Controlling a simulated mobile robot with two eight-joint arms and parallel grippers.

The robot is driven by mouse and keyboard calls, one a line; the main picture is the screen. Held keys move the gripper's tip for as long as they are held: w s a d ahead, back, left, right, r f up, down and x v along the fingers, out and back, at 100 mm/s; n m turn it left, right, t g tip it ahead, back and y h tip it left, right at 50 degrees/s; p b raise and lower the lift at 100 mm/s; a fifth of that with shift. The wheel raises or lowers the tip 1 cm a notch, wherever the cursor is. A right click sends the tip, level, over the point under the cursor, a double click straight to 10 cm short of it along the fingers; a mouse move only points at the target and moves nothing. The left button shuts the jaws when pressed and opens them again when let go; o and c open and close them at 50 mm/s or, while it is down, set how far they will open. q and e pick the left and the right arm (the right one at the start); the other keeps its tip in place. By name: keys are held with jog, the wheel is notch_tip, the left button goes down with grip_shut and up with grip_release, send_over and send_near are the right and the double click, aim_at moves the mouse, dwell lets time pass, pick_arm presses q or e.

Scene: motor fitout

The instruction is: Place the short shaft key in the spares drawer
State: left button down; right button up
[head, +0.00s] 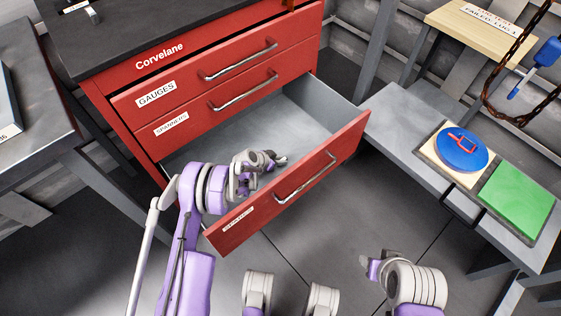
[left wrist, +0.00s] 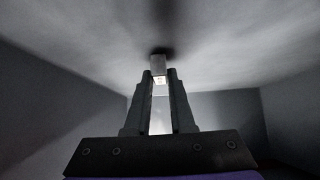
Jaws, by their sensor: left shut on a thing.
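The lowest drawer (head: 338,160) of the red cabinet is pulled open. Its front label is too small to read, and its grey floor looks bare. My left gripper (head: 277,160) is over the open drawer. In the left wrist view its fingers (left wrist: 161,85) are shut on a small silver block, the shaft key (left wrist: 158,64), which bears a tiny pale label. The key's tip is close to the drawer floor, by a dark shadow; I cannot tell whether it touches. The key is not distinct in the head view. My right gripper (head: 373,267) is low at the right, its jaws unclear.
The drawers labelled GAUGES (head: 157,94) and SPANNERS (head: 172,124) above are closed or nearly so. A grey bench (head: 401,126) at the right carries a blue disc (head: 461,151) with a red piece and a green plate (head: 518,200). Another bench (head: 38,90) stands at the left.

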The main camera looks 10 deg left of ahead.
pick_arm(q)
jog(key=shift+f, duration=0.3)
jog(key=c, duration=1.2)
grip_release()
jog(key=shift+f, duration=0.1)
jog(key=o, duration=0.4)
jog(key=shift+o, duration=0.2)
